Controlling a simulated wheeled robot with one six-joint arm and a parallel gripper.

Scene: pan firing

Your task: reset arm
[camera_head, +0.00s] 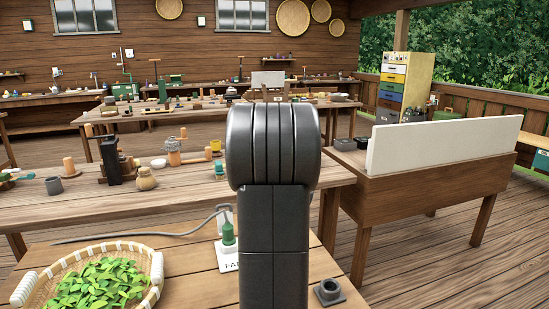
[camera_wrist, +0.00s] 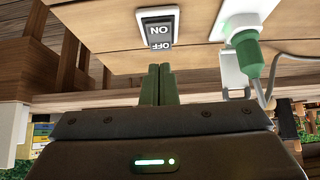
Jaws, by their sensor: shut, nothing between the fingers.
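My gripper (camera_wrist: 159,84) shows in the wrist view as two green fingers, shut together with nothing between them. Just beyond the fingertips in that picture is a black rocker switch (camera_wrist: 158,27) marked ON and OFF, in a pale frame on a wooden surface. A gap shows between the fingers and the switch, though its depth is hard to judge. In the head view my own dark arm fills the middle and hides the gripper and the switch.
A green plug (camera_wrist: 249,55) with a grey cable sits in a white socket beside the switch; it also shows in the head view (camera_head: 228,235). A woven basket (camera_head: 158,267) of green leaves stands at front left. A dark square fitting (camera_head: 328,291) lies right of my arm.

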